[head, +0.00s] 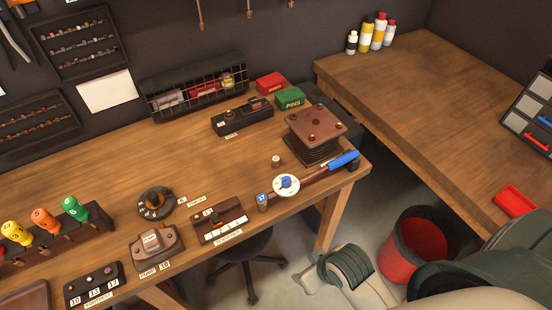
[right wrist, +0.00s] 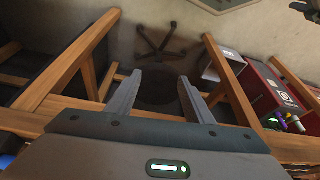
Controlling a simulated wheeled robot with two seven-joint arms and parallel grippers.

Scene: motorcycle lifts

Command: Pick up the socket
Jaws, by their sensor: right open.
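A small blue-topped socket (head: 262,202) stands upright on the wooden workbench, just left of the white dial (head: 286,185) of a blue-handled wrench. Another small pale, socket-like piece (head: 277,160) stands behind the dial. A dark holder (head: 97,287) marked 10, 13 and 17 sits at the front left with small pieces in it. My right gripper (right wrist: 161,80) is open and empty in the right wrist view. Its fingers point toward the floor, a dark stool and wooden bench legs. No socket shows there. My left gripper is not in view.
A labelled holder (head: 222,222), a pump holder (head: 156,246) and a round dial (head: 156,203) stand left of the socket. A red bin (head: 395,262) stands below, beyond the bench's right edge.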

